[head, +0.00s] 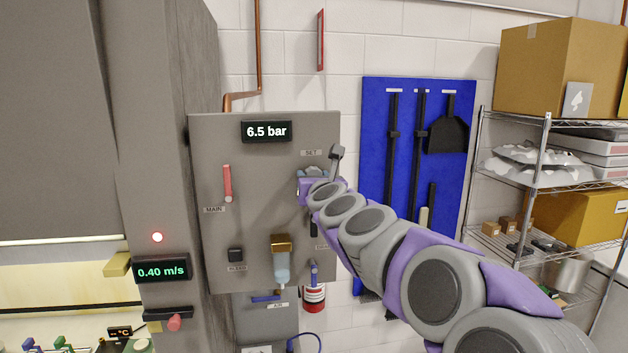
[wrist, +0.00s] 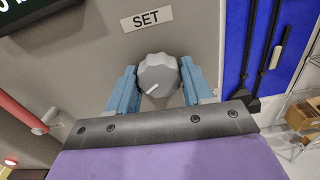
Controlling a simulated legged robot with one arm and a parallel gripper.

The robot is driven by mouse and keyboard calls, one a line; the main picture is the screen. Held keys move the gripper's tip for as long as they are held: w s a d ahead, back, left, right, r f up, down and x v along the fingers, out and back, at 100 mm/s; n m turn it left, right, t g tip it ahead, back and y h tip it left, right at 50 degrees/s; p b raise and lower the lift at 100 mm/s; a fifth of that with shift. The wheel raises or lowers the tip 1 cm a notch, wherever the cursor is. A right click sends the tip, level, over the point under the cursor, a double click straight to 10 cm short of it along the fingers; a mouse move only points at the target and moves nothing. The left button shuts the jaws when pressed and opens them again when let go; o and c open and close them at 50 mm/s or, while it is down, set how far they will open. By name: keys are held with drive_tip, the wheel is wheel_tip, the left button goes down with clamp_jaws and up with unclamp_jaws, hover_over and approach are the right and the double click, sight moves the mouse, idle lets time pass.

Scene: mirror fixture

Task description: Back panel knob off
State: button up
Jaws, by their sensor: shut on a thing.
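The grey knob (wrist: 158,76) with a white pointer mark sits on the panel below the SET label (wrist: 146,19). The pointer is directed to the lower left in the wrist view. My gripper (wrist: 157,84) has its blue fingers on both sides of the knob and is shut on it. In the head view my gripper (head: 314,172) is at the upper right of the grey panel (head: 255,195), and my arm and wrist hide the knob. The display (head: 266,131) on the panel reads 6.5 bar.
A red MAIN lever (head: 227,184), a black button (head: 235,255) and a gold-topped clear bowl (head: 281,262) are on the panel. A blue tool board (head: 373,150) hangs to the right. A wire shelf (head: 540,180) with boxes stands at the far right.

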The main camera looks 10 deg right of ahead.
drive_tip(key=shift+a, duration=0.1)
drive_tip(key=shift+c, duration=1.4)
drive_tip(key=shift+n, duration=0.3)
